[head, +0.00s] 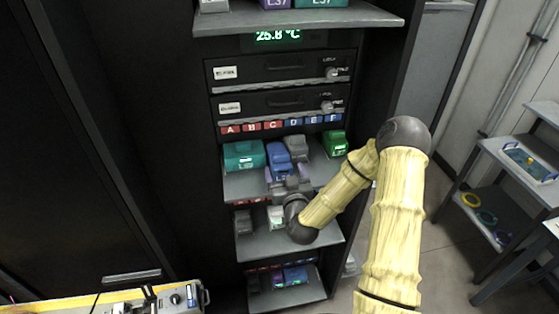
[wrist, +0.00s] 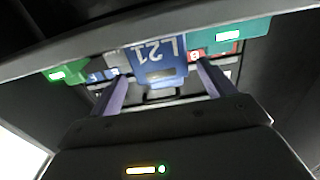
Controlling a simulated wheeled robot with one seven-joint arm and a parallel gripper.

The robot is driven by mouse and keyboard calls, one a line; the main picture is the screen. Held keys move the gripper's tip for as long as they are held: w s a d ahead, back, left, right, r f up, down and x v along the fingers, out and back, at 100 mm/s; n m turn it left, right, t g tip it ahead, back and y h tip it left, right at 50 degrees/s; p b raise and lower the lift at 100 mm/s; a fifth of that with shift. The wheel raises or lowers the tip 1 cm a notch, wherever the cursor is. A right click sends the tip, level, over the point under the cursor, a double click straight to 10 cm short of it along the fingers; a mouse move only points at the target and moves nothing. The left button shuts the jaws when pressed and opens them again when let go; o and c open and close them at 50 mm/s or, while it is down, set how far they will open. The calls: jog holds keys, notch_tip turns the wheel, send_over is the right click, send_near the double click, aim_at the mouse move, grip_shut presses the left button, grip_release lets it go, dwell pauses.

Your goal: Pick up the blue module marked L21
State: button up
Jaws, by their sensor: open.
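The blue module marked L21 (wrist: 160,62) shows in the wrist view with its label upside down, straight ahead of my gripper. In the head view a blue module (head: 279,157) stands on the upper open shelf, with my gripper (head: 284,180) just in front of it. My gripper (wrist: 160,88) is open, with one finger to each side of the blue module in the wrist view. Whether the fingers touch it I cannot tell. My wrist hides part of the shelf front in the head view.
A teal module (head: 243,155) stands left of the blue one, a grey module (head: 297,147) close on its right, and a green module (head: 335,144) further right. The shelf (head: 248,187) has another shelf (head: 257,246) below it. Slot labels A to F run along the back.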

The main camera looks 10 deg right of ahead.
aim_at(281, 161)
jog(key=shift+w+r+p, duration=0.15)
jog(key=shift+w+p, duration=0.2)
jog(key=shift+p, duration=0.1)
jog(key=w+p, duration=0.2)
jog(key=w, duration=0.2)
jog(key=shift+a+p, duration=0.1)
jog(key=shift+p, duration=0.25)
jog(key=shift+w, duration=0.25)
jog(key=c, duration=1.2)
